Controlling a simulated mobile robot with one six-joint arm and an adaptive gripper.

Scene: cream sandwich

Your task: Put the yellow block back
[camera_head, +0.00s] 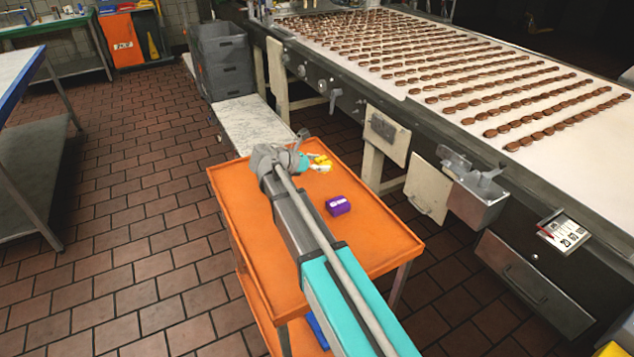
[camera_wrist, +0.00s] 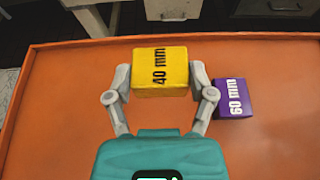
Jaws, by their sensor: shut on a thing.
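The yellow block (camera_wrist: 161,73), marked "40 mm", is between the two fingers of my gripper (camera_wrist: 160,83) in the wrist view. My gripper is shut on it, with a grey finger pad against each side. In the head view, the yellow block (camera_head: 321,162) shows small at the end of my arm, near the far side of the orange cart top (camera_head: 385,240), partly hidden by my gripper (camera_head: 318,164). I cannot tell whether the block touches the cart top or is held just above it.
A purple block (camera_wrist: 233,98), marked "60 mm", lies right of my gripper; it also shows in the head view (camera_head: 338,206). The conveyor (camera_head: 420,45) with rows of biscuits runs behind the cart. Dark stacked crates (camera_head: 224,60) stand beyond. The cart's right side is bare.

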